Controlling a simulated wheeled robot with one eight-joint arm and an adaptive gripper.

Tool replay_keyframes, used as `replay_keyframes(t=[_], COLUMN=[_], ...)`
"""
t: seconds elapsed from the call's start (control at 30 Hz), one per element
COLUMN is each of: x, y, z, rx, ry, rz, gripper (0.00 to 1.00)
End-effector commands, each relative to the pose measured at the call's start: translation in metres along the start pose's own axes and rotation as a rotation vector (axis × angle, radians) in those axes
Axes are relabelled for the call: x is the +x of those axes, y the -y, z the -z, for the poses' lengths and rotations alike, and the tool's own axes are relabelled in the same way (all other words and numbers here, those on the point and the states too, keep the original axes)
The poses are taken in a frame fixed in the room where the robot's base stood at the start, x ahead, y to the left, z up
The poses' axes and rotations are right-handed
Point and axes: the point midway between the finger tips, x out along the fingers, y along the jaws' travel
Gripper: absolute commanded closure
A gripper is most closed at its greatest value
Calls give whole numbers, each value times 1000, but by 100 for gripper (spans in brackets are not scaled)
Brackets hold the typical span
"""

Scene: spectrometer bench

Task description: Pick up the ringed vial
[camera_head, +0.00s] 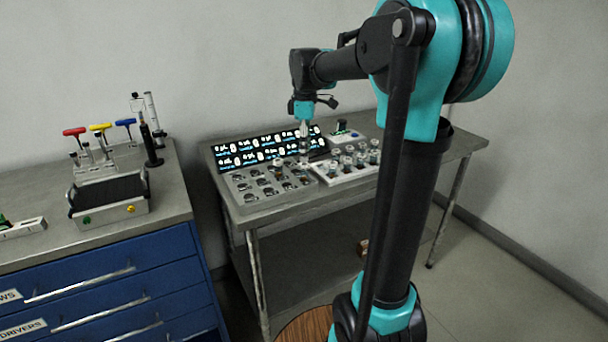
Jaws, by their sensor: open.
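My gripper (304,132) hangs pointing down over the back right of a grey metal tray with round wells (242,192). It is open; its fingertips are small in view. A slim clear thing that may be a vial (304,150) stands just below the fingertips; whether they touch it I cannot tell. Several capped vials (349,163) stand in a white rack (333,181) to the right of the tray. A ring on any one vial is too small to make out.
A dark panel with lit text (238,154) stands behind the tray. A small device with a knob (342,128) is at the back of the metal table (440,148). Left, a blue drawer cabinet (110,285) carries a black-topped box (108,198) and coloured T-handle tools (100,128).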

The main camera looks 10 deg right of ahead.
Motion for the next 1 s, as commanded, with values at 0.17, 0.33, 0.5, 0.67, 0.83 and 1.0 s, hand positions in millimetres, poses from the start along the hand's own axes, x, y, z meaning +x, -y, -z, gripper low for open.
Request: replay_keyframes(t=[0.17, 0.33, 0.5, 0.67, 0.83, 1.0], x=[13, 29, 53, 64, 65, 65], y=[0, 0, -1, -1, -1, -1], z=[0, 1, 2, 2, 2, 2], rx=[0, 0, 0, 0, 0, 0], ry=[0, 0, 0, 0, 0, 0], rz=[0, 0, 0, 0, 0, 0], gripper=[49, 49, 49, 49, 49, 64])
